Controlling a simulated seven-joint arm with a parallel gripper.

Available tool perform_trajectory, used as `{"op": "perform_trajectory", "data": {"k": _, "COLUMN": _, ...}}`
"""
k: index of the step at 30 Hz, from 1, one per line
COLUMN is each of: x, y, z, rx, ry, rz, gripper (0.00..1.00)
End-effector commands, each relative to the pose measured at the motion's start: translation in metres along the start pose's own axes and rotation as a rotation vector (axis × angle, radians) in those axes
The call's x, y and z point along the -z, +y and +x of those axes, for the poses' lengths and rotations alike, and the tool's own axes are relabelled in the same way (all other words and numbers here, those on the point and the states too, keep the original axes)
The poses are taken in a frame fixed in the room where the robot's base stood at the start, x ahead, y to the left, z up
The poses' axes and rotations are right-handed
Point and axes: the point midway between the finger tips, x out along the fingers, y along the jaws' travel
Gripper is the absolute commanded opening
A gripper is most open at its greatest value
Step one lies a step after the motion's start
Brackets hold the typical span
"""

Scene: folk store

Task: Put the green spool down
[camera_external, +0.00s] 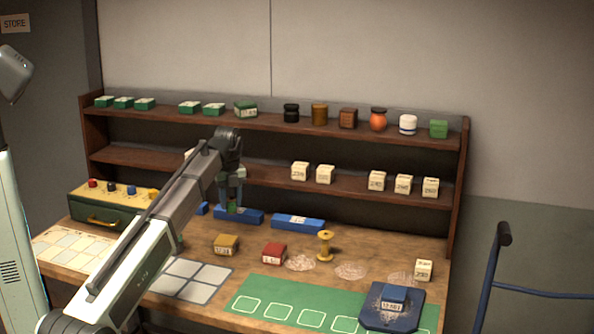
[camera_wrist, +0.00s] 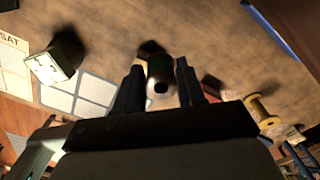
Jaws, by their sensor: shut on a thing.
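My gripper (camera_external: 231,200) is shut on the green spool (camera_external: 232,207), which shows as a small green patch between the fingertips in front of a blue block. My gripper (camera_wrist: 160,85) hides part of the spool's sides. The spool is over the workbench (camera_external: 190,240); I cannot tell whether it touches the top.
Blue blocks (camera_external: 298,222) lie along the back of the bench. A green mat (camera_external: 262,291) and a blue scale (camera_external: 407,318) lie nearer. Shelves (camera_external: 270,174) rise behind.

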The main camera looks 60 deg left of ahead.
Motion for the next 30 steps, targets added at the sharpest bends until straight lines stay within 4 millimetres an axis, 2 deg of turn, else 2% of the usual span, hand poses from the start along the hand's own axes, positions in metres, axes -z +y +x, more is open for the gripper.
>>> {"op": "perform_trajectory", "data": {"k": 1, "x": 0.015, "y": -0.014, "z": -0.001, "rx": 0.000, "ry": 0.000, "rz": 0.028, "gripper": 0.11}}
{"op": "perform_trajectory", "data": {"k": 6, "x": 0.061, "y": -0.050, "z": -0.003, "rx": 0.000, "ry": 0.000, "rz": 0.108, "gripper": 0.11}}
{"op": "perform_trajectory", "data": {"k": 15, "x": 0.151, "y": -0.099, "z": -0.006, "rx": 0.000, "ry": 0.000, "rz": 0.251, "gripper": 0.11}}
{"op": "perform_trajectory", "data": {"k": 24, "x": 0.247, "y": -0.128, "z": -0.009, "rx": 0.001, "ry": 0.000, "rz": 0.392, "gripper": 0.11}}
{"op": "perform_trajectory", "data": {"k": 30, "x": 0.313, "y": -0.133, "z": -0.009, "rx": 0.001, "ry": 0.001, "rz": 0.485, "gripper": 0.11}}
